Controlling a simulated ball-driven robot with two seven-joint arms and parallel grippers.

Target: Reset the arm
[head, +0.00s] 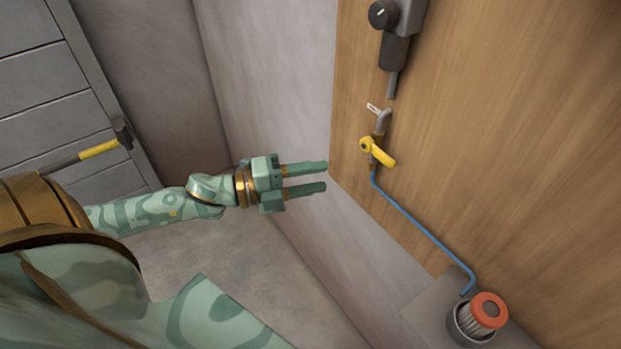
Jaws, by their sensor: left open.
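My left gripper (306,179) shows in the middle of the head view, at the end of my green patterned arm. Its two fingers are parallel and apart, with nothing between them. It points right, toward a wooden panel (520,130), and appears to hold nothing. My right gripper is not in view.
On the panel are a dark device with a round knob (383,14), a yellow valve handle (378,153) and a blue tube (420,228). The tube runs down toward a red-topped filter (488,310) on a grey block. A yellow-handled hammer (98,149) is near grey drawers (50,120).

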